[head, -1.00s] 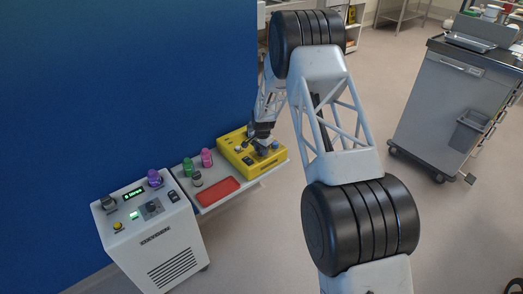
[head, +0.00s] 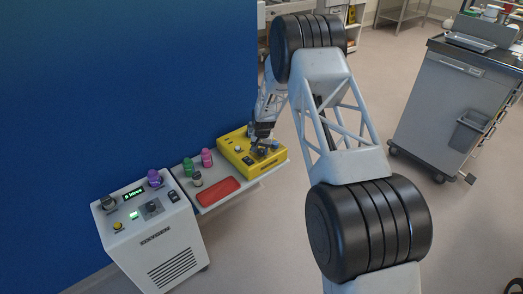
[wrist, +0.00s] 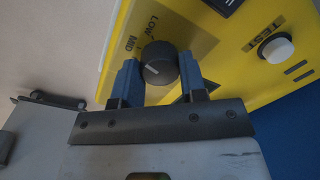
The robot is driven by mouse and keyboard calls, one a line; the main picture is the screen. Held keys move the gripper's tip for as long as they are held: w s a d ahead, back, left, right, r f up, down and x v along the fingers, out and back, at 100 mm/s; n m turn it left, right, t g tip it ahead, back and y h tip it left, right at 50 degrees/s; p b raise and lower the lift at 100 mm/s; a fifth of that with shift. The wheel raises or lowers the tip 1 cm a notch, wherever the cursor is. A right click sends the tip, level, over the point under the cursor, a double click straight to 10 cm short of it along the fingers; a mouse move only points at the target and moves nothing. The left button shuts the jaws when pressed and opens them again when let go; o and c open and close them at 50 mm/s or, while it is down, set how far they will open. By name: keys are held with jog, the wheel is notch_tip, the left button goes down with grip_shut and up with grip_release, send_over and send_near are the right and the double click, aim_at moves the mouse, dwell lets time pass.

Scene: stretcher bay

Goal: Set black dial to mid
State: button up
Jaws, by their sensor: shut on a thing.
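The black dial (wrist: 160,62) is on the yellow box (wrist: 230,50), seen close in the wrist view. My gripper (wrist: 160,76) has its two blue fingers on either side of the dial and is shut on it. A short white line shows on the dial's face. The printed LOW and MID marks are above and to the left of the dial; part of the scale is hidden. I cannot tell exactly which mark the line points at. In the head view my gripper (head: 262,143) is over the yellow box (head: 235,146) and hides much of the dial.
A white button (wrist: 278,49) marked TEST is beside the dial. A white console (head: 155,240) with knobs stands further left. A grey cart (head: 450,105) stands right.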

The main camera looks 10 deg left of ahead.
aim_at(262, 150)
jog(key=shift+n, duration=1.5)
jog(key=o, duration=0.9)
jog(key=shift+r, duration=0.15)
jog(key=shift+d+r, duration=0.15)
jog(key=shift+r, duration=3.6)
